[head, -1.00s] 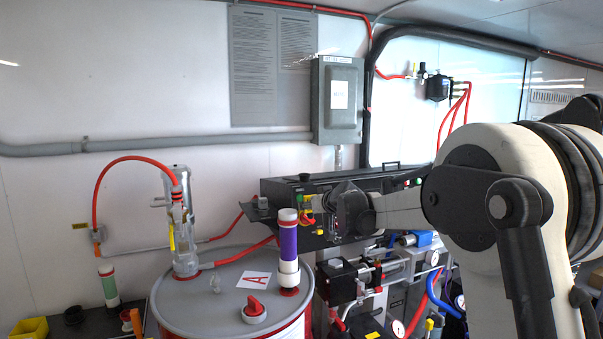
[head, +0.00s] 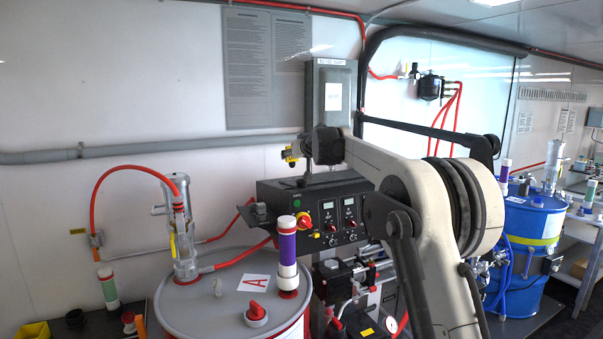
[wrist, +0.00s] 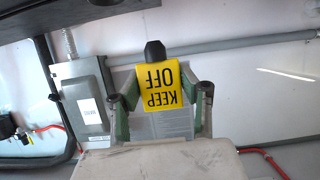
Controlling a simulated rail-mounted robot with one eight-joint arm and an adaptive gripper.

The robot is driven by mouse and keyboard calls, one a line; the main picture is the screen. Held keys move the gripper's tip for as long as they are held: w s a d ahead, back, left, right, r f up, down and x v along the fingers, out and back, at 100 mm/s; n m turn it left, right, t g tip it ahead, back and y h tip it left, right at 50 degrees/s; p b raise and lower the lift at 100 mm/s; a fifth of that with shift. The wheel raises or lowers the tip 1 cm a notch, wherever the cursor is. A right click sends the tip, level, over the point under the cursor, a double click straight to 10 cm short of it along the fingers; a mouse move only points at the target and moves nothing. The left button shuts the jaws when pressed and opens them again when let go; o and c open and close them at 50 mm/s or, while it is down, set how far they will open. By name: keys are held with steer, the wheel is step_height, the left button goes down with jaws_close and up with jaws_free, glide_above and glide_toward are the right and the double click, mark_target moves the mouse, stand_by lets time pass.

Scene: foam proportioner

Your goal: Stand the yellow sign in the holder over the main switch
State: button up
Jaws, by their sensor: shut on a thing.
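The yellow sign (wrist: 160,88) reads KEEP OFF, upside down in the wrist view. My gripper (wrist: 160,98) is shut on it, one finger along each side. In the head view the sign shows as a small yellow patch (head: 291,157) at my gripper (head: 298,152), in the air above the black control box (head: 318,186). I cannot make out the sign holder.
A grey wall box (head: 332,92) is behind my wrist and shows at left in the wrist view (wrist: 83,103). A drum (head: 200,305) with a purple-banded tube (head: 287,245) stands in front of the control box.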

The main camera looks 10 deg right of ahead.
steer(key=w+d+f, duration=0.1)
steer(key=w+d, duration=0.1)
steer(key=w+d+f+p, duration=0.1)
steer(key=w+d+f, duration=0.1)
steer(key=shift+w+d+f, duration=0.1)
steer(key=shift+w+f, duration=0.05)
steer(key=shift+f, duration=0.15)
steer(key=shift+f+p, duration=0.7)
steer(key=shift+f, duration=1.3)
steer(key=o, duration=1)
steer(key=b+v, duration=0.2)
steer(key=v, duration=1)
steer(key=shift+b, duration=0.4)
